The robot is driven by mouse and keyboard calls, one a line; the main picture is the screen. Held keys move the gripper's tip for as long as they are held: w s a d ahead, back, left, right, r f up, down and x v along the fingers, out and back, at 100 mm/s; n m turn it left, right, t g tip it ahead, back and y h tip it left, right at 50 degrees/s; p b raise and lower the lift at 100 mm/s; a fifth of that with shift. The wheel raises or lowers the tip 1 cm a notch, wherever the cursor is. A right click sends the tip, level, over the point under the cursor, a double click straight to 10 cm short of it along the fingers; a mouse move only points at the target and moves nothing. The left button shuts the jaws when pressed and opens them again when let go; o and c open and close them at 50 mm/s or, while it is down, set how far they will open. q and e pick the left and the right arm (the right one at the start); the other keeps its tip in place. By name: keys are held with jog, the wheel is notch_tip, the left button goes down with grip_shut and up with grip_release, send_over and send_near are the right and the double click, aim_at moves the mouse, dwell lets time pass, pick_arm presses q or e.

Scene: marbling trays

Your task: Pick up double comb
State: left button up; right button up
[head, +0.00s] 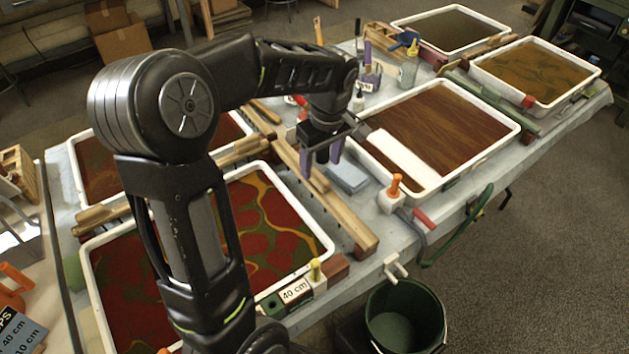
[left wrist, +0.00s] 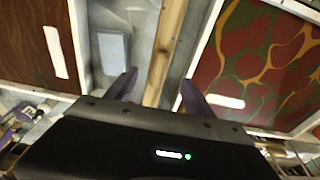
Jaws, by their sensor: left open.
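Long pale wooden bars, which look like the double comb (head: 350,222), lie between the red-and-green marbled tray (head: 325,243) and the brown tray (head: 513,133). Fine teeth are too small to make out. My left gripper (head: 322,165) points down over the bar, its dark purple fingers apart and empty. In the left wrist view, the wooden bar (left wrist: 172,30) runs lengthwise up the picture into the gap between the fingers (left wrist: 158,78). The gripper's body hides its near part. I cannot tell whether the fingers touch the bar. My right gripper does not show.
A blue-grey block (head: 348,177) lies right of the bar. Bottles and brushes (head: 369,75) stand behind. A green bucket (head: 404,315) is below the front edge.

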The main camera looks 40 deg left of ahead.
aim_at(320, 176)
pick_arm(q)
jog(key=shift+a+f, duration=0.2)
jog(key=shift+f, duration=1.1)
jog(key=shift+f, duration=0.1)
jog(key=f, duration=0.5)
jog(key=shift+w+a+p, duration=0.25)
jog(key=shift+a+p, duration=0.05)
jog(key=shift+p, duration=0.1)
jog(key=shift+c, duration=0.3)
jog(key=c, duration=1.2)
